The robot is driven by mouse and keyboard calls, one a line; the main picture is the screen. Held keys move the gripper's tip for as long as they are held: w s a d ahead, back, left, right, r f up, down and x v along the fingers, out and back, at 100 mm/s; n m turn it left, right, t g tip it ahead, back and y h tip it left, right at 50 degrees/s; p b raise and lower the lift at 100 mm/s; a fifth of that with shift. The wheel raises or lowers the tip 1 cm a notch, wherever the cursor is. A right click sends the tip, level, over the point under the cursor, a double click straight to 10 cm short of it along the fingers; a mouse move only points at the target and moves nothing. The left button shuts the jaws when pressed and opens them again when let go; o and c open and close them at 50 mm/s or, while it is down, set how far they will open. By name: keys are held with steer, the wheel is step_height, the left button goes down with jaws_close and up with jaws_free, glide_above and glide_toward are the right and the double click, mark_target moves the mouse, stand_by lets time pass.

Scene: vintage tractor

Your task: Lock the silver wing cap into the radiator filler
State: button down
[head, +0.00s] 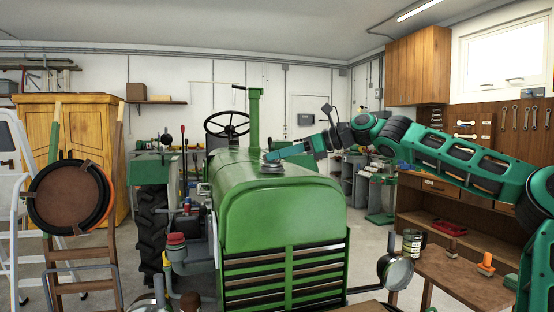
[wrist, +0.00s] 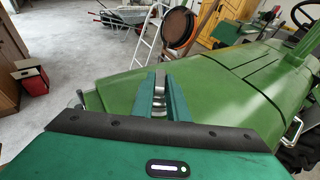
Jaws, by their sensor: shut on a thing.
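The green tractor (head: 270,205) stands in front of me with its hood facing my head camera. A grey round radiator filler (head: 271,168) sits on top of the hood near its front. My gripper (head: 268,157) reaches in from the right, its tips just above the filler. In the wrist view my gripper (wrist: 160,92) is shut on the silver wing cap (wrist: 159,98), which shows as a narrow metal strip between the fingers. The filler is hidden in the wrist view, and I cannot tell whether the cap touches it.
A headlamp (head: 396,270) sticks out at the tractor's front right. A wooden bench (head: 460,282) with a mug (head: 412,242) stands at the right. A ladder and a wooden cabinet (head: 92,140) are at the left. The hood around the filler looks clear.

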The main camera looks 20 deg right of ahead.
steer(key=shift+w+d+f+n+g+y, duration=0.1)
steer(key=shift+n+g+y, duration=0.3)
steer(key=shift+n+g, duration=0.3)
steer(key=shift+w+d+n+g+y, duration=0.15)
steer(key=shift+n+g+y, duration=0.35)
steer(key=shift+n+g, duration=0.6)
steer(key=shift+w+n+g+y, duration=0.25)
steer(key=shift+n+g, duration=0.55)
steer(key=shift+g, duration=0.4)
